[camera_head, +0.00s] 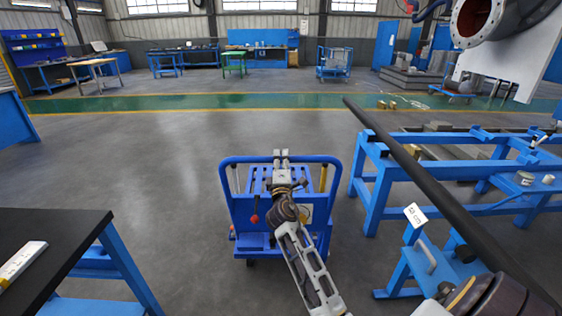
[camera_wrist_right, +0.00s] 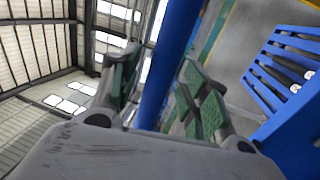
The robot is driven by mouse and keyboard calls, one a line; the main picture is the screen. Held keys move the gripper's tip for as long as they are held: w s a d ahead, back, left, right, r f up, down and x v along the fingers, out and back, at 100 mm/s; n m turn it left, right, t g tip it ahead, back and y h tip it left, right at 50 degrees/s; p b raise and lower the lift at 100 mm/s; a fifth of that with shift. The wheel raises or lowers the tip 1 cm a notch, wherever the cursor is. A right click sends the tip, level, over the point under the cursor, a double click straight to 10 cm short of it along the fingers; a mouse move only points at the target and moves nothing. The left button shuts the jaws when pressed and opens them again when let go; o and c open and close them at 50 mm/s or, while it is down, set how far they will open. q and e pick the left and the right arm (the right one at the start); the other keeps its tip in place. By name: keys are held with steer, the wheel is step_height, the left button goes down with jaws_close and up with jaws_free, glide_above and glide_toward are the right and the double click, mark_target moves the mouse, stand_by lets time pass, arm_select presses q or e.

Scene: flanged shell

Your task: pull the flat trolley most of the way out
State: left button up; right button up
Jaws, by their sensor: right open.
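A blue wheeled trolley (camera_head: 238,212) stands on the grey floor in the middle of the head view, with a rounded tubular handle frame at its top. My right gripper (camera_head: 281,154) is at the top bar of this frame, and my right arm hides part of the trolley's middle. In the right wrist view a blue bar (camera_wrist_right: 172,60) passes between the two green-padded fingers of the open right gripper (camera_wrist_right: 160,60). I cannot tell whether either finger touches the bar. My left gripper is not in view.
A blue steel frame (camera_head: 372,190) stands close on the right, with a long dark bar (camera_head: 420,175) slanting across it. A black-topped table (camera_head: 60,235) is at the lower left. The floor beyond the trolley is clear up to the green lane (camera_head: 200,101).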

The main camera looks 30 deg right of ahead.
steer(key=v, duration=1.1)
stand_by(0.3)
stand_by(0.5)
